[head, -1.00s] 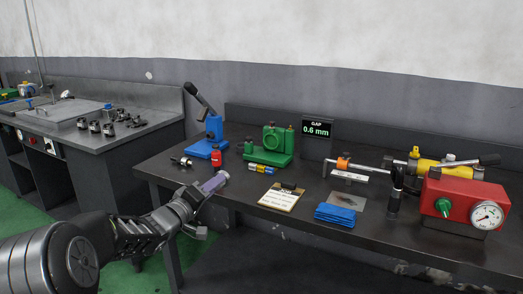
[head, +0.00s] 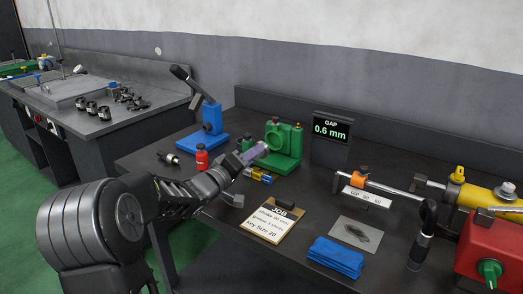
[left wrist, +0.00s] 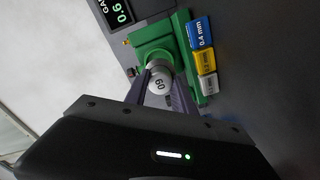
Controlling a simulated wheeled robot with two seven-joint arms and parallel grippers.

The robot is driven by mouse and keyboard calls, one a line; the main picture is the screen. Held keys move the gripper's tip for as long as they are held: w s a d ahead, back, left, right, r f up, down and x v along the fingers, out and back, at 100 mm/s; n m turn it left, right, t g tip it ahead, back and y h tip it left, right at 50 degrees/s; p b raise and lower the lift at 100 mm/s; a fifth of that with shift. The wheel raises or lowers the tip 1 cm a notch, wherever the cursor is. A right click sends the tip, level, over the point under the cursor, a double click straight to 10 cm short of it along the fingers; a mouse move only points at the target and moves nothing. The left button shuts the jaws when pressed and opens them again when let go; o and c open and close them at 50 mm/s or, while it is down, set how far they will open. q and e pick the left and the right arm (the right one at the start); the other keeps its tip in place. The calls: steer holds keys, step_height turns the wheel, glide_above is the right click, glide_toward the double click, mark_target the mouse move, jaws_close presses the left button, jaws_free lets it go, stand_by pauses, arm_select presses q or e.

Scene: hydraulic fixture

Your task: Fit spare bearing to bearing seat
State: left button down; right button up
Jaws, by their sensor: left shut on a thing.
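My left gripper (head: 256,152) is shut on a small round grey piece, which I take for the spare bearing. In the left wrist view this bearing (left wrist: 159,83) shows a face marked 60 between the two fingers (left wrist: 162,92). The green fixture (head: 290,160), which appears to carry the bearing seat, stands on the bench just beyond the fingertips. It also shows in the left wrist view (left wrist: 178,27), behind the bearing. The bearing hides the seat opening there, and I cannot tell whether the two touch. My right gripper is not in view.
Beside the fixture lie blue, yellow and silver gap blocks (left wrist: 205,58). A red bottle (head: 201,160) and a blue press (head: 205,138) stand left. A display (head: 331,128) reads 0.6 mm. A job clipboard (head: 276,225), blue cloth (head: 336,258) and yellow cylinder (head: 480,198) lie right.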

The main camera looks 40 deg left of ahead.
mark_target(261, 158)
arm_select(q)
steer(key=shift+s+r, duration=0.1)
steer(key=shift+s, duration=0.1)
steer(key=shift+w+p, duration=0.35)
steer(key=shift+w, duration=2)
steer(key=shift+w+a+p, duration=0.1)
steer(key=shift+w+p, duration=0.3)
steer(key=shift+w, duration=1)
steer(key=c, duration=1)
jaws_free()
steer(key=shift+o, duration=0.2)
